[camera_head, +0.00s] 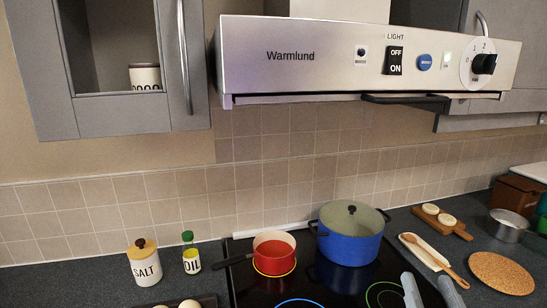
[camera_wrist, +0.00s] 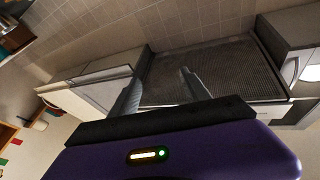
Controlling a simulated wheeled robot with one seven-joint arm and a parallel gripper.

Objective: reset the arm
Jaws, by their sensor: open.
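My gripper (camera_head: 428,284) shows in the camera_head view as two grey fingers at the lower right edge, in front of the hob's right side. The fingers stand apart, with nothing seen between them. The rest of my arm is out of that view. In the wrist view the two fingers of my gripper (camera_wrist: 160,80) are spread and empty, pointing toward a dark ridged panel (camera_wrist: 205,72) that looks like the underside of the hood.
The hood (camera_head: 320,65) hangs above the black hob. A red pot (camera_head: 274,262) and a lidded blue pot (camera_head: 350,240) stand on the hob. A wooden spoon (camera_head: 430,255), cork mat (camera_head: 500,272) and metal pot (camera_head: 508,227) are right. A salt jar (camera_head: 144,264) and oil bottle (camera_head: 191,255) are left.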

